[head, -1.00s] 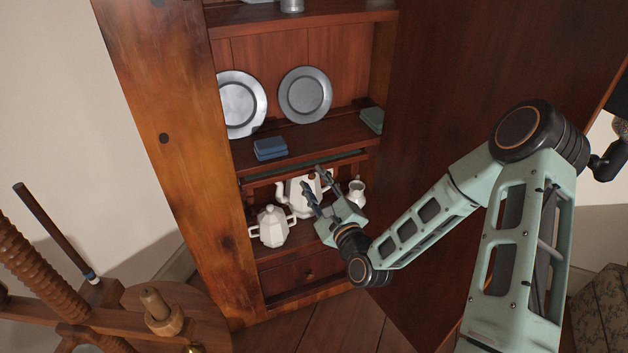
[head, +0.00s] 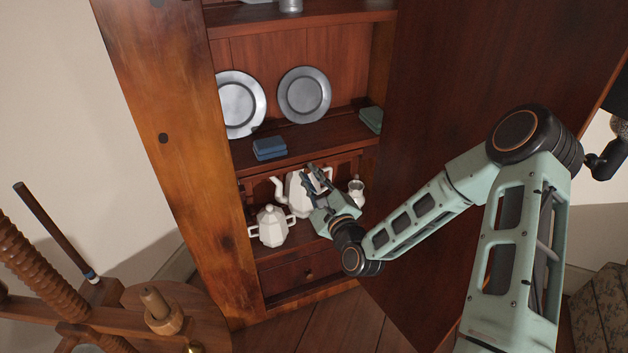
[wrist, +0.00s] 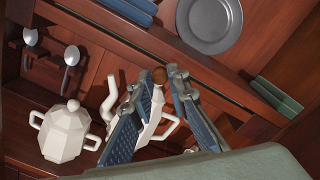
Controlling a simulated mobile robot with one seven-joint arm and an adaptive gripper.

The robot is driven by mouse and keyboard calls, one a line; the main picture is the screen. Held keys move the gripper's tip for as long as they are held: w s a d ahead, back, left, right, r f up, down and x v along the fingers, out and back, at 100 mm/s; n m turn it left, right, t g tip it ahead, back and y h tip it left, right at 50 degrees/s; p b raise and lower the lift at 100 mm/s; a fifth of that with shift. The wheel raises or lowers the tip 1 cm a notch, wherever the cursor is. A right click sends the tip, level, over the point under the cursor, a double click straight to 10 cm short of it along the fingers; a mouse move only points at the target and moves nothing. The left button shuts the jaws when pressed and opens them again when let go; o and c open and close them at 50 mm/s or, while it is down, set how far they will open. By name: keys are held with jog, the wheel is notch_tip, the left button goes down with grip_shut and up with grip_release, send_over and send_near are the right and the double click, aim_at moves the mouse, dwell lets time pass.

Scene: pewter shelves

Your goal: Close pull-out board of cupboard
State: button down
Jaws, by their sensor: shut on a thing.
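The cupboard's pull-out board (head: 345,156) shows only as a thin strip under the shelf, close to the shelf front. A small round brown knob (wrist: 160,75) sits at its front edge in the wrist view. My gripper (head: 318,172) reaches into the cupboard from the right, just above and in front of the white teapot (head: 300,190). In the wrist view, its fingers (wrist: 157,82) stand either side of the knob. The fingers hide part of the teapot and the board's edge.
A white lidded sugar bowl (head: 272,227) and a small jug (head: 356,190) flank the teapot. A drawer (head: 300,275) is below. The open door (head: 480,70) is at right.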

jog(key=c, duration=2.3)
grip_release()
jog(key=shift+w+a+r, duration=0.1)
jog(key=shift+w+r, duration=0.1)
jog(key=o, duration=0.5)
jog(key=shift+f, duration=0.1)
jog(key=shift+c, duration=0.2)
jog(key=v, duration=0.7)
jog(key=shift+s, duration=0.15)
